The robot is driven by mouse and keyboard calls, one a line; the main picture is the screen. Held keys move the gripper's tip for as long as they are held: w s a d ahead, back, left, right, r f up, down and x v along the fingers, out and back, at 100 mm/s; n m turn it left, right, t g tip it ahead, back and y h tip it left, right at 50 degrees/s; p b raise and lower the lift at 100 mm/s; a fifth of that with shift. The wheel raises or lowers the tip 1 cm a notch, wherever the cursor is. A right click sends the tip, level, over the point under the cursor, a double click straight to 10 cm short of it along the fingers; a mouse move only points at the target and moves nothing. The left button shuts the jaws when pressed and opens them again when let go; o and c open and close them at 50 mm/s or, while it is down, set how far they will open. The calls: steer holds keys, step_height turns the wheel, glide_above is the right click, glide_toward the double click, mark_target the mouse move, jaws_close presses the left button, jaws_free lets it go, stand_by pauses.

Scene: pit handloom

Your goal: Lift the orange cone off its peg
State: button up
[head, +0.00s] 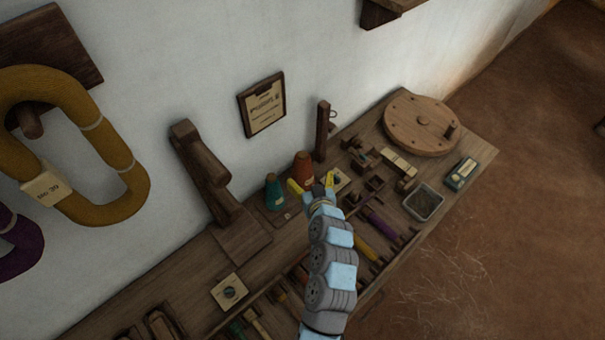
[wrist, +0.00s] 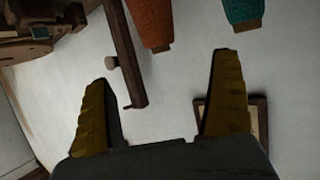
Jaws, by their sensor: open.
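The orange cone (head: 303,167) stands upright at the back of the wooden bench, near the wall. Its peg is hidden. The cone also shows at the top of the wrist view (wrist: 152,22), upside down and partly cut off. My gripper (head: 312,182) has its yellow fingers spread, with nothing between them. In the head view the fingers appear just in front of the cone's lower part. In the wrist view the cone lies beyond the gap between the fingertips (wrist: 163,70), apart from both.
A teal cone (head: 273,193) stands close left of the orange one. A dark wooden post (head: 322,132) rises close on its right. A framed card (head: 263,104) hangs on the wall behind. Tools, a grey tray (head: 423,203) and a round wooden disc (head: 421,123) occupy the bench to the right.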

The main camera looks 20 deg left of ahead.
mark_target(304, 164)
steer(key=x, duration=0.7)
steer(key=shift+w+b, duration=0.1)
steer(key=shift+b, duration=0.3)
steer(key=shift+f+b+x, duration=0.2)
steer(key=shift+b+x, duration=0.05)
steer(key=shift+x, duration=0.75)
steer(key=shift+f+b+x, duration=0.15)
steer(key=shift+b+x, duration=0.05)
steer(key=shift+x, duration=1.7)
steer(key=shift+d, duration=0.1)
steer(key=c, duration=1.4)
